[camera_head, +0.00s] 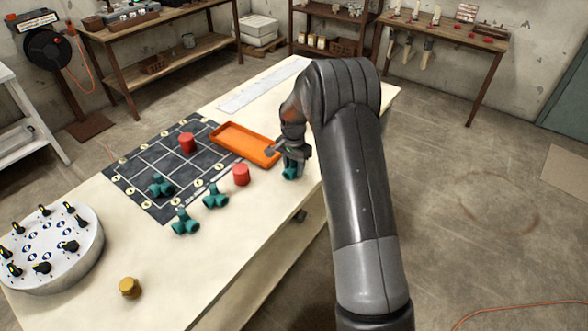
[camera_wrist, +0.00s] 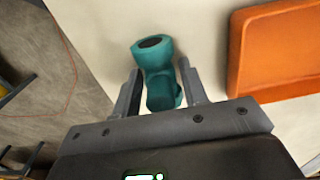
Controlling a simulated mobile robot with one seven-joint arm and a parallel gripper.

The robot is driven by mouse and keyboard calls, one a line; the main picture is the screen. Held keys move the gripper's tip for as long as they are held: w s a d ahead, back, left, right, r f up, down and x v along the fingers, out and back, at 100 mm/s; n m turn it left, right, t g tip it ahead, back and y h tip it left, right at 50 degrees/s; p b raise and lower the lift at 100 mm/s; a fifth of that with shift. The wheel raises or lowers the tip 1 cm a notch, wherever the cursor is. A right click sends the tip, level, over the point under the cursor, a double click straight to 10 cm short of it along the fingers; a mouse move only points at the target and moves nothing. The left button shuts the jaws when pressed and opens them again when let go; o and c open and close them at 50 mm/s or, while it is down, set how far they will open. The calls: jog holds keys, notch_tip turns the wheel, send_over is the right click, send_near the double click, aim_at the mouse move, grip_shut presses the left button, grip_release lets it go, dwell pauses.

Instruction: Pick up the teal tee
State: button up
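A teal tee (camera_head: 289,173) stands on the table near its right edge, under my gripper (camera_head: 291,158), which partly hides it. In the wrist view, the teal tee (camera_wrist: 157,72) lies between the two fingers of my gripper (camera_wrist: 160,68), with a dark round opening at its far end. The fingers are apart, one on each side of the tee, with a visible gap on the left. The right finger is close to the tee; contact there cannot be told. Other teal fittings lie on the table (camera_head: 215,197), at the mat's front edge (camera_head: 185,223) and on the mat (camera_head: 160,187).
An orange tray (camera_head: 246,143) is close beside my gripper. A red cylinder (camera_head: 241,175) stands near it, another (camera_head: 187,142) on the dark grid mat (camera_head: 132,171). A brass piece (camera_head: 129,288) and a round white stand (camera_head: 52,250) occupy the table's front left.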

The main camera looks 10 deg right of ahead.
jog(key=c, duration=0.8)
jog(key=shift+o, duration=0.2)
